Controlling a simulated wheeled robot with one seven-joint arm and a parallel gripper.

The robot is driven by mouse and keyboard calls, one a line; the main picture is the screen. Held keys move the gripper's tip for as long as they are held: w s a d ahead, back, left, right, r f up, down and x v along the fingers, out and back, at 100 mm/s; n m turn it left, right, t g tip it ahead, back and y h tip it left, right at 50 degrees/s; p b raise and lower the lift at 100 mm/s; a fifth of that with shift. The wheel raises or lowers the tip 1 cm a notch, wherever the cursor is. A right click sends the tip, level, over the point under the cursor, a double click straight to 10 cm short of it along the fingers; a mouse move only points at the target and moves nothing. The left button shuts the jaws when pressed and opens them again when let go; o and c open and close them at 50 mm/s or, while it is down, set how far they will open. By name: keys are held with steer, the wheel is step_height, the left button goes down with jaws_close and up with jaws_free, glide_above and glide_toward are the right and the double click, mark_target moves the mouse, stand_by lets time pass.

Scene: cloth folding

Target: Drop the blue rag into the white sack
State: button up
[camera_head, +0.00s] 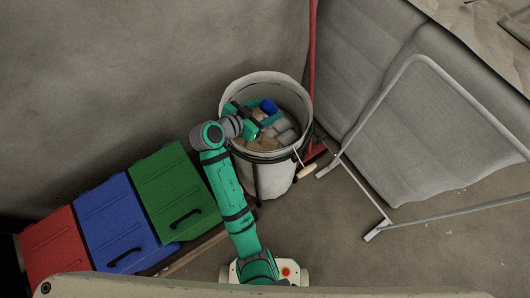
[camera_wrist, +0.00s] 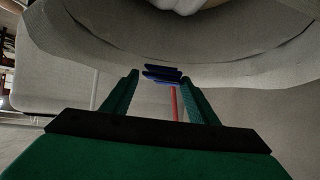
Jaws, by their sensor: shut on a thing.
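The white sack (camera_head: 274,180) is a tall, round, open-topped container in the middle of the head view. My gripper (camera_head: 255,117) is over its mouth. The blue rag (camera_head: 268,106) shows at the gripper's tip, within the outline of the sack's opening. In the wrist view the blue rag (camera_wrist: 162,76) is a small dark blue bunch between the two fingertips, and my gripper (camera_wrist: 159,80) is shut on it. The sack's pale inner wall (camera_wrist: 235,55) curves behind it. How far the rag hangs above the sack's contents is unclear.
Several tan and grey lumps (camera_head: 284,138) lie inside the sack. Red (camera_head: 50,245), blue (camera_head: 110,222) and green (camera_head: 172,190) lidded bins stand at left. A metal frame (camera_head: 345,160) stands at right, and a red pole (camera_head: 312,45) rises behind the sack.

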step_height(320, 180, down, 3)
steer(key=shift+w+r, duration=0.1)
steer(key=shift+w, duration=0.05)
steer(key=shift+s+d+f, duration=0.1)
steer(key=shift+s+f, duration=0.1)
steer(key=shift+f, duration=0.6)
steer(key=o, duration=1.1)
steer(key=v, duration=1.1)
steer(key=shift+f, duration=0.1)
